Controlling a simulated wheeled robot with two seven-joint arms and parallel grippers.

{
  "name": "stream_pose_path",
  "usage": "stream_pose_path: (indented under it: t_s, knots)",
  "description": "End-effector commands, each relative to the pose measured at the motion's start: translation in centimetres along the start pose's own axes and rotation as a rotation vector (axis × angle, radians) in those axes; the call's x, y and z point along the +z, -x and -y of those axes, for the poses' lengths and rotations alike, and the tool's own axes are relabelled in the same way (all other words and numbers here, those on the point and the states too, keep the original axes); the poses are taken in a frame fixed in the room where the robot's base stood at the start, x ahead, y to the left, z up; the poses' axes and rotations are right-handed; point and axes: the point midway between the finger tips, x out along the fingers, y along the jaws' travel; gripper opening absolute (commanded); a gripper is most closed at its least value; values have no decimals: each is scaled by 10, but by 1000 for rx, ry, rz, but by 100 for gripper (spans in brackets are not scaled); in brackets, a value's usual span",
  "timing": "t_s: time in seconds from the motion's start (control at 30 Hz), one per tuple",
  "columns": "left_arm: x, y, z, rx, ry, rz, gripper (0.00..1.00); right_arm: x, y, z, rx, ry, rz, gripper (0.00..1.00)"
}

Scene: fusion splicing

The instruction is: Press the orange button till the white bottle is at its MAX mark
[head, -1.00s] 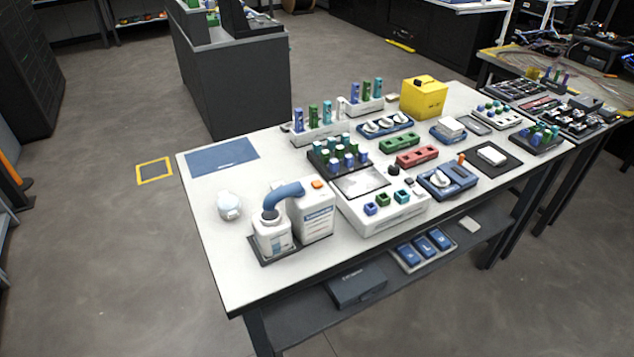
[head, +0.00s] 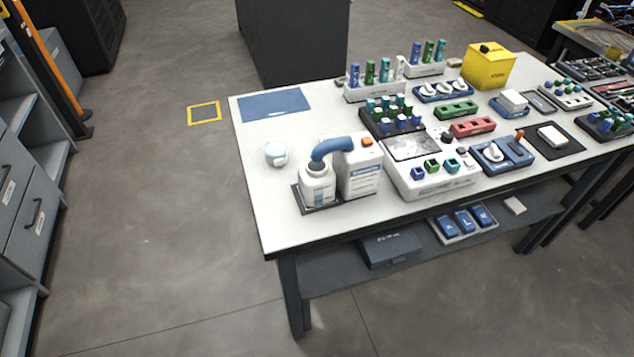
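The orange button (head: 367,142) sits on top of a white dispenser (head: 361,172) at the left part of the table. A blue spout (head: 333,147) arches from the dispenser over to the white bottle (head: 317,186). The bottle stands upright on a dark tray (head: 324,208) beside the dispenser. The MAX mark and the liquid level are too small to tell. Neither of my grippers is in the head view.
The white table (head: 262,176) also bears a white round item (head: 276,153), a blue mat (head: 274,104), a splicing unit (head: 432,182) and a yellow box (head: 488,66). A grey drawer cabinet (head: 22,200) stands at left. Floor before the table is clear.

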Motion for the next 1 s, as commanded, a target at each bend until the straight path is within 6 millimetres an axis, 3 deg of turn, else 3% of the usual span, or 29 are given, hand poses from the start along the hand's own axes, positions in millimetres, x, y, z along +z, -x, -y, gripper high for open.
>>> stream_pose_path:
  t_s: [0.3,1.0]
  knots:
    - [-12,-3,3,-3,-1,-14,39,0,0,0,0,0,0,0]
    - [5,1,-1,0,1,6,39,-8,-1,-1,1,1,-10,0]
